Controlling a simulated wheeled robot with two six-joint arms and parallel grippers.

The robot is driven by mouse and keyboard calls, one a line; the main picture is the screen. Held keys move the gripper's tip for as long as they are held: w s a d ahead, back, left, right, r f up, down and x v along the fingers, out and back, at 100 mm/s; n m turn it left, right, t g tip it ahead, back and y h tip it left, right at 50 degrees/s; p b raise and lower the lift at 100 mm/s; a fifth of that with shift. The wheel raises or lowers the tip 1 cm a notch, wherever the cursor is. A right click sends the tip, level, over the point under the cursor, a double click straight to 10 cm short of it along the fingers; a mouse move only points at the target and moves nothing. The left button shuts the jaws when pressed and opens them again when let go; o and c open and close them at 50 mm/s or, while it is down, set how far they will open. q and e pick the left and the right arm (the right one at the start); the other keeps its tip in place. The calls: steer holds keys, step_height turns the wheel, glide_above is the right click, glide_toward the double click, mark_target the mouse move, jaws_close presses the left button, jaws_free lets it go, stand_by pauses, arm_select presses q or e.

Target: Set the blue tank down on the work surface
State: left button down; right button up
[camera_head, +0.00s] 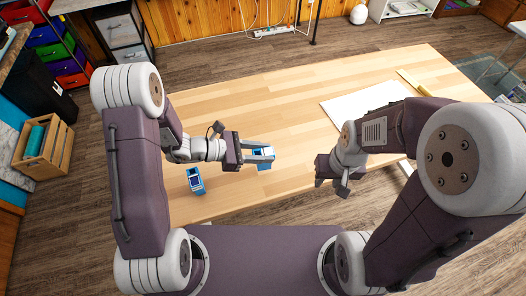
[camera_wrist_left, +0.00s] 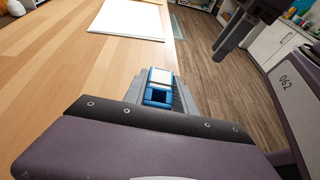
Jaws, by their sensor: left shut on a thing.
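A blue tank with a pale top panel (camera_head: 264,163) is between the fingers of my left gripper (camera_head: 257,152), over the front part of the wooden work surface (camera_head: 290,110). The left gripper is shut on it. The left wrist view shows the blue tank (camera_wrist_left: 158,94) between the grey fingers, close to the table's edge. I cannot tell whether its underside touches the surface. A second, similar blue object (camera_head: 195,181) lies on the surface to the left, apart from the gripper. My right gripper (camera_head: 332,187) hangs near the front edge, its fingers apart and empty.
A white sheet or board (camera_head: 365,103) lies at the right of the work surface, also seen in the left wrist view (camera_wrist_left: 128,20). A yellow strip (camera_head: 413,82) lies beyond it. The middle and back left of the surface are clear. A wooden crate (camera_head: 43,150) stands at far left.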

arm_select(q)
steer(key=shift+f, duration=0.15)
steer(key=shift+f+b, duration=0.35)
steer(key=shift+b, duration=0.15)
stand_by(0.4)
steer(key=shift+f+b, duration=0.65)
steer(key=shift+f, duration=0.05)
steer(key=shift+f, duration=0.1)
steer(key=shift+f+b, duration=0.55)
steer(key=shift+b, duration=0.05)
steer(key=shift+f, duration=0.2)
